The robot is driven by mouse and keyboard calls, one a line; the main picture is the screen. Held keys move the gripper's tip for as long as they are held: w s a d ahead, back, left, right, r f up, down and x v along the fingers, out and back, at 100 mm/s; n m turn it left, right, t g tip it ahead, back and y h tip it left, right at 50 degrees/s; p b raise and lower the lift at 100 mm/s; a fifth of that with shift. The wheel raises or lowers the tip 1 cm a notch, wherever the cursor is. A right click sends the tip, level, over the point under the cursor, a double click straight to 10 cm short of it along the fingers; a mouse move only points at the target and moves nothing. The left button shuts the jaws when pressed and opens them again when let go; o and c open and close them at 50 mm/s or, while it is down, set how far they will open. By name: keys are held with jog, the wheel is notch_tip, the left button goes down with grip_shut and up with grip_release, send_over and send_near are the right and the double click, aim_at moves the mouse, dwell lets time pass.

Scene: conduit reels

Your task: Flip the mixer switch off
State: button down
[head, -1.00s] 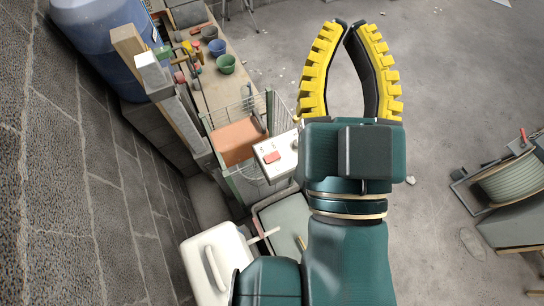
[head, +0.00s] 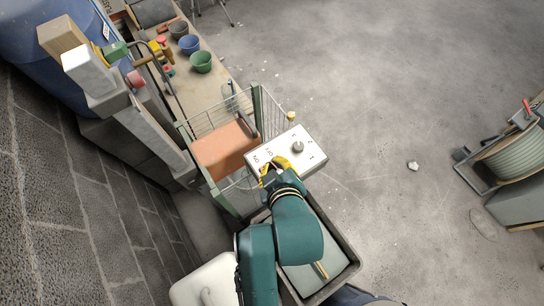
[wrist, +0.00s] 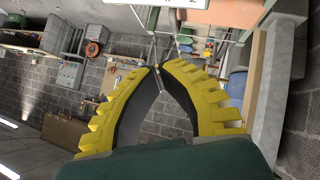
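The mixer switch panel is a white box (head: 312,151) with small markings and a grey round knob (head: 298,147), on the wire cart in the head view. My gripper (head: 270,172) is over the lower-left part of the box's face. The red switch seen there earlier is hidden behind my gripper. I cannot tell whether the fingertips touch the box. A piece of a white marked panel (wrist: 185,3) shows at that view's top edge.
The wire cart holds an orange-brown block (head: 225,148). A grey tray (head: 345,262) lies below my arm. A bench (head: 205,88) with several pots and a blue barrel (head: 40,40) stand at upper left. A cable reel (head: 515,160) is at far right.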

jog(key=f, duration=0.1)
jog(key=s+f, duration=0.1)
jog(key=shift+s+f, duration=0.25)
jog(key=shift+f, duration=0.15)
jog(key=shift+a+f, duration=0.1)
send_over(273, 164)
jog(key=s+a, duration=0.1)
jog(key=f, duration=0.6)
jog(key=shift+s+a+b, duration=0.1)
jog(key=shift+a+b, duration=0.1)
jog(key=shift+b, duration=0.1)
jog(key=f, duration=0.2)
jog(key=w+d+f, duration=0.1)
jog(key=shift+d+f, duration=0.1)
jog(key=shift+f, duration=0.15)
jog(key=shift+w+f, duration=0.1)
jog(key=shift+f, duration=0.15)
